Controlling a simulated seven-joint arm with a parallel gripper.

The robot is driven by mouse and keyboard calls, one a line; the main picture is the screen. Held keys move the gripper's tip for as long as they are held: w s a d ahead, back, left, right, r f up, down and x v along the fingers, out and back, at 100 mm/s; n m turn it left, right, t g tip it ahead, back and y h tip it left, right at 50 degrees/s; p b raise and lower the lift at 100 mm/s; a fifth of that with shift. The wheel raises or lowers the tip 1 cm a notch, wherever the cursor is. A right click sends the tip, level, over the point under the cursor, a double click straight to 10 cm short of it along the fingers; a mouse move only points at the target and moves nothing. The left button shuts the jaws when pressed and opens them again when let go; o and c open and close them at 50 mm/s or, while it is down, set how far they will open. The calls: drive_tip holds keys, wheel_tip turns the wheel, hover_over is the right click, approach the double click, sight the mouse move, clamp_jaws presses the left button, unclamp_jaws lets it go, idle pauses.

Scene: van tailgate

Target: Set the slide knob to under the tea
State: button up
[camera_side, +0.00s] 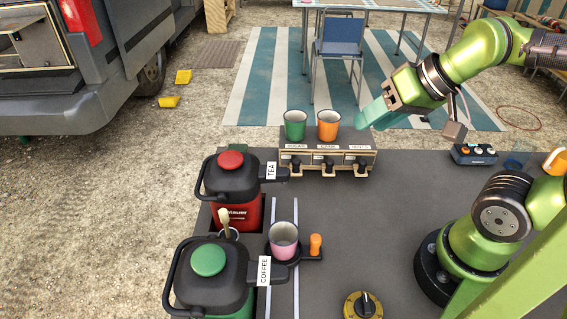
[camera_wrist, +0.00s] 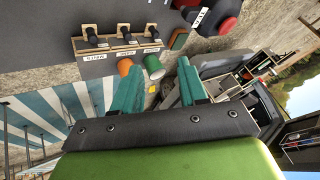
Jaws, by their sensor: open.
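The slide carriage (camera_side: 297,256) is a dark plate on two pale rails. Its orange slide knob (camera_side: 315,244) stands upright at its right end, and a pink cup (camera_side: 284,240) sits on it. The carriage is close to the coffee dispenser's spout, short of the tea spout. The tea dispenser (camera_side: 231,182) has a red lid and a TEA label; the coffee dispenser (camera_side: 208,281) has a green lid. My gripper (camera_side: 366,115) is up by the back right of the counter, away from the knob. In the wrist view its teal fingers (camera_wrist: 158,88) are apart and empty.
A labelled rack (camera_side: 328,160) with black levers stands at the back edge, with a green cup (camera_side: 295,124) and an orange cup (camera_side: 327,124) on top. A button box (camera_side: 474,154) is at right, a yellow dial (camera_side: 363,305) in front. The counter's middle is clear.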

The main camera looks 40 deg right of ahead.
drive_tip(key=shift+o, duration=0.7)
drive_tip(key=m+g+y, duration=0.3)
drive_tip(key=m+g, duration=0.4)
drive_tip(key=m, duration=0.7)
approach(317, 239)
drive_tip(key=shift+h, duration=0.3)
drive_tip(key=x, duration=1)
drive_tip(key=shift+w+d+f, duration=0.1)
drive_tip(key=shift+w+f, duration=0.1)
drive_tip(key=shift+f, duration=0.3)
clamp_jaws()
